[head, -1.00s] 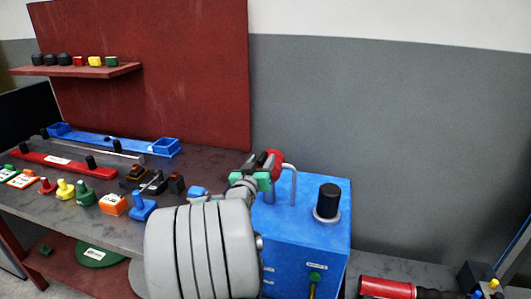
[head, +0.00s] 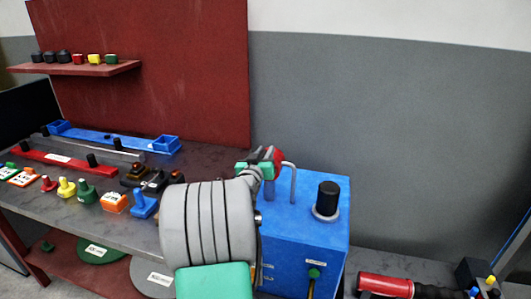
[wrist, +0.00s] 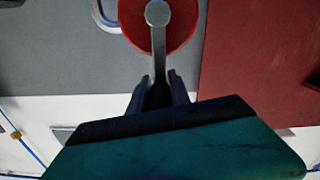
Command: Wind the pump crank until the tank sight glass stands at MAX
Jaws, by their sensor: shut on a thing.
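The blue pump tank (head: 328,235) stands right of my arm. Its crank shows as a red disc (wrist: 181,30) with a grey crank arm (wrist: 158,50) in the wrist view, and as a small red part (head: 278,158) in the head view. My gripper (wrist: 160,93) is shut on the lower end of the crank arm; its jaws hide the grip. In the head view my gripper (head: 262,164) is above the tank's left back. A narrow upright tube (head: 311,288), perhaps the sight glass, hangs under a green fitting (head: 314,273). Its level cannot be read.
A bent grey pipe (head: 293,180) and a black knob (head: 328,198) stand on the tank top. The bench left of my arm holds several coloured knobs and a red rail (head: 62,163). A red cylinder (head: 386,286) lies at the lower right.

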